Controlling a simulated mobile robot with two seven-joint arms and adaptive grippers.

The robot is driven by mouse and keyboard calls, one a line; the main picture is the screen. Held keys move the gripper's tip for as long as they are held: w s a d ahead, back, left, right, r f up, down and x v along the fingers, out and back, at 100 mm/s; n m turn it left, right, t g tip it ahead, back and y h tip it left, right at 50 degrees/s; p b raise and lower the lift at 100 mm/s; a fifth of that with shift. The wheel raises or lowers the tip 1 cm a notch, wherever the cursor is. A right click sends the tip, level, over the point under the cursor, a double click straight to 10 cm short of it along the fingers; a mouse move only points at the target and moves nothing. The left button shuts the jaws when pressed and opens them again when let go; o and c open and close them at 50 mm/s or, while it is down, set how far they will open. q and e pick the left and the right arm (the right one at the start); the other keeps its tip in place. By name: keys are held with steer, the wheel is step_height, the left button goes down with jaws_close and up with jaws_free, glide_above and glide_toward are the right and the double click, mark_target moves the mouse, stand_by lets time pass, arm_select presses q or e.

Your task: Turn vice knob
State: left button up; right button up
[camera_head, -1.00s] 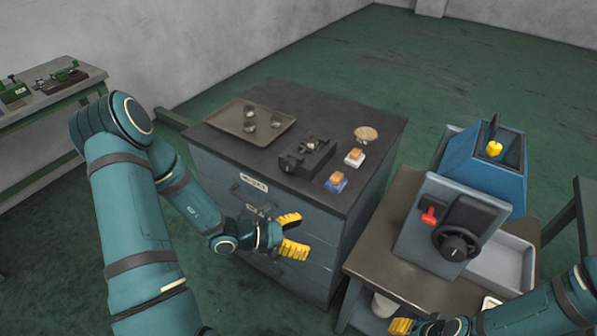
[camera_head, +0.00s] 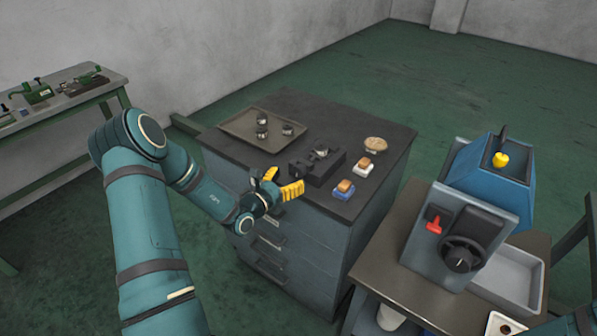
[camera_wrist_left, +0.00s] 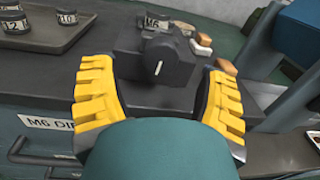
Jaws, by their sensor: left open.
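The dark vice (camera_head: 312,170) sits on the cabinet's black top, near its front edge. In the left wrist view the vice (camera_wrist_left: 130,68) is straight ahead, and a short pale bar (camera_wrist_left: 158,68) stands out on its near face; I take this to be the knob. A round die marked M6 (camera_wrist_left: 158,21) is on top of it. My left gripper (camera_head: 284,181) is open and empty, just in front of the vice at the cabinet edge. Its yellow fingers (camera_wrist_left: 160,90) lie either side of the vice's near face, apart from the bar. My right gripper is out of view.
A tray (camera_head: 240,127) with several round dies is left of the vice. Blocks on white (camera_head: 363,165) and blue (camera_head: 343,190) bases and a round dish (camera_head: 375,144) are right of it. A machine with a handwheel (camera_head: 462,254) stands on the right table.

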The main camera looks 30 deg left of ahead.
mark_target(296, 172)
arm_select(q)
steer(key=shift+w+d, duration=0.2)
steer(key=shift+w, duration=0.95)
steer(key=shift+w+d, duration=0.15)
steer(key=shift+w, duration=1)
steer(key=c, duration=1.2)
